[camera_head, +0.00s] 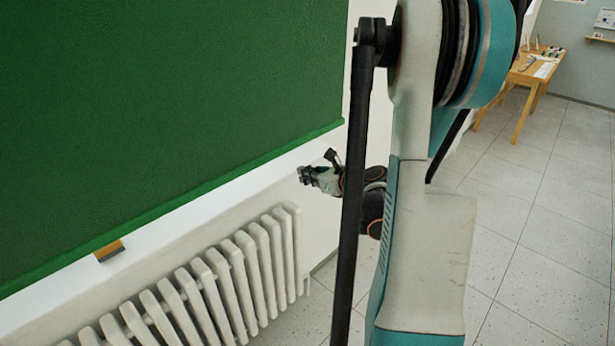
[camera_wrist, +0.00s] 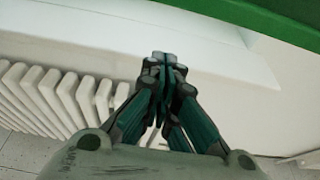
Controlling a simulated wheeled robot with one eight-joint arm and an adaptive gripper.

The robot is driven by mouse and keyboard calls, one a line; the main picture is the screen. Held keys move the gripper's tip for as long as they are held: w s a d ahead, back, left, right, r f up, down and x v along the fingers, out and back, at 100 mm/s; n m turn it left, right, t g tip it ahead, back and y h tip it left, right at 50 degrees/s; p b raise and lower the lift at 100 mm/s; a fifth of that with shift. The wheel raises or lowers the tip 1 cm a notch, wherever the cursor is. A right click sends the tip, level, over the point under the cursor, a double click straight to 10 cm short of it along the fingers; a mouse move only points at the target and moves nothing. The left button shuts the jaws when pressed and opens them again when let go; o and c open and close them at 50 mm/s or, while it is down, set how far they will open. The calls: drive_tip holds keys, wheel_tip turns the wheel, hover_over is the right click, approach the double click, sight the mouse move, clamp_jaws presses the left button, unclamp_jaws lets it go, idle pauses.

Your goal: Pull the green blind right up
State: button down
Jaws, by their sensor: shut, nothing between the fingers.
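The green blind (camera_head: 165,105) is lowered over the window at the left of the head view, its bottom edge just above the white sill. A small tan and dark tab (camera_head: 109,251) hangs at the lower edge of the blind, left of the middle. My gripper (camera_head: 305,175) is below and near the right end of the blind's bottom edge, apart from the tab. In the wrist view my gripper (camera_wrist: 164,60) is shut and empty, with the green lower edge of the blind (camera_wrist: 262,18) at the top right. The tab does not show in the wrist view.
A white radiator (camera_head: 215,280) stands under the white sill (camera_head: 60,300); it also shows at the left of the wrist view (camera_wrist: 60,95). A wooden table (camera_head: 535,68) with small items stands at the back right. The tiled floor (camera_head: 545,210) at the right is clear.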

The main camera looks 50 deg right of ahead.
drive_tip(key=b+x, duration=0.2)
drive_tip(key=x, duration=0.5)
drive_tip(key=r, duration=0.4)
drive_tip(key=shift+s+r, duration=0.1)
drive_tip(key=shift+s, duration=0.15)
